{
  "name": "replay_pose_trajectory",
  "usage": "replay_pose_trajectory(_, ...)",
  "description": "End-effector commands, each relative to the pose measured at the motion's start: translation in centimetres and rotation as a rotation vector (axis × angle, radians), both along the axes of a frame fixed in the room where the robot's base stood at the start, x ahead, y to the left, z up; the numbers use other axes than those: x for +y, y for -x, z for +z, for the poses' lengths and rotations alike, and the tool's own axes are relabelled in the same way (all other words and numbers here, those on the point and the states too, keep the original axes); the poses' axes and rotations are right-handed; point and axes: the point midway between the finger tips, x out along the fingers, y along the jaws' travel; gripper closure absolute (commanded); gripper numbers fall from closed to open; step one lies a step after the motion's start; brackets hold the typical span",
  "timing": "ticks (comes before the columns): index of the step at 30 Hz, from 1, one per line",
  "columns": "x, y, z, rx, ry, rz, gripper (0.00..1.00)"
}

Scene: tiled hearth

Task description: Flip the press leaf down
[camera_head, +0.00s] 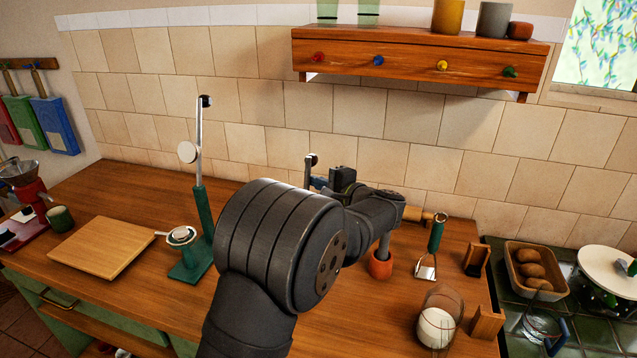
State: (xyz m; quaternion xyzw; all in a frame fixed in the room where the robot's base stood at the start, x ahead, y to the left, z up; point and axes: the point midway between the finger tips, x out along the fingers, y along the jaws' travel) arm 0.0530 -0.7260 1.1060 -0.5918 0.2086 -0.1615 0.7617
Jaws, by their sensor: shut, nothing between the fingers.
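A green press (190,270) stands on the wooden counter at the left. Its metal leaf (198,130) points straight up, with a pale round disc (188,152) on its left side. A small pale cup with a handle (181,236) sits low on the press, below the disc. My gripper (320,183) is at the picture's middle, right of the press and apart from it, partly hidden behind my own arm. It is shut and empty. A metal rod with a dark tip (310,160) rises near it; its foot is hidden.
A shelf (415,64) overhangs the back.

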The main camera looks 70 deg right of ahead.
Motion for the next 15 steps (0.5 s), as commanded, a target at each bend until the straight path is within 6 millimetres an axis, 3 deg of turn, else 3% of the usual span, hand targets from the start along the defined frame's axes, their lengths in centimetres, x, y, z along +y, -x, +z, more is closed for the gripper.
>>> replay_pose_trajectory(8,2.3,0.0,0.8,-0.002,0.117,0.002,1.0)
replay_pose_trajectory(15,6.4,0.0,1.4,-0.004,0.326,0.0,1.0)
